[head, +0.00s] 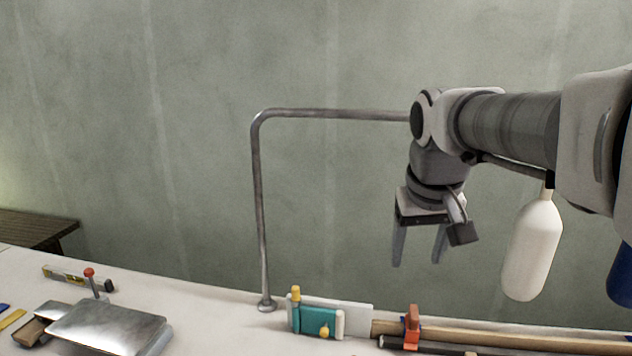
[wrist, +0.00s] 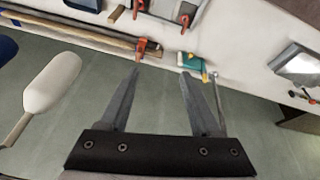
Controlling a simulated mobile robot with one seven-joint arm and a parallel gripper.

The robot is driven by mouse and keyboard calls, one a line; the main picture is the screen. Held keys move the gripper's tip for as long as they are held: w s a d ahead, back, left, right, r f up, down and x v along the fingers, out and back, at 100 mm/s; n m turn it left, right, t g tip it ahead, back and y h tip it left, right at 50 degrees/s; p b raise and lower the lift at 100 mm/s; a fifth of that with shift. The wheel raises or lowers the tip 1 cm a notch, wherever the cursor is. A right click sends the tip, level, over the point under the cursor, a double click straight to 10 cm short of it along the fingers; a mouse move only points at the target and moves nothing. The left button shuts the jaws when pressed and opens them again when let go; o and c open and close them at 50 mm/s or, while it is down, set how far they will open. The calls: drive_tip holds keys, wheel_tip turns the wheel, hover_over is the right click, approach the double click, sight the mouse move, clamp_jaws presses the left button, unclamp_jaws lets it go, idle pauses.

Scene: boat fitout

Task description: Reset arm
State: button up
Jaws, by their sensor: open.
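My gripper (head: 418,262) hangs from my arm on the right of the head view, fingers pointing down. Its two fingers are spread apart with nothing between them. In the wrist view my gripper (wrist: 160,72) also shows open and empty. It is in the air above the bench, apart from the objects on it.
A metal rail (head: 260,200) rises from the white bench (head: 200,297). A teal tool (head: 318,320), an orange clamp (head: 412,326), a wooden pole (head: 500,338) and a metal box (head: 105,327) lie along the bench. A white bottle-shaped object (head: 532,250) hangs right of my gripper.

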drive_tip(key=s+f, duration=0.3)
drive_tip(key=s, duration=0.5)
drive_tip(key=s+a+f+t, duration=0.1)
drive_tip(key=s+f, duration=0.3)
drive_tip(key=s, duration=0.4)
drive_tip(key=shift+s+a+f+t+y, duration=0.2)
drive_tip(key=shift+a+f+t+y, duration=0.1)
drive_tip(key=shift+y, duration=0.1)
drive_tip(key=shift+c, duration=1.1)
drive_tip(key=shift+d, duration=0.15)
drive_tip(key=shift+d, duration=0.1)
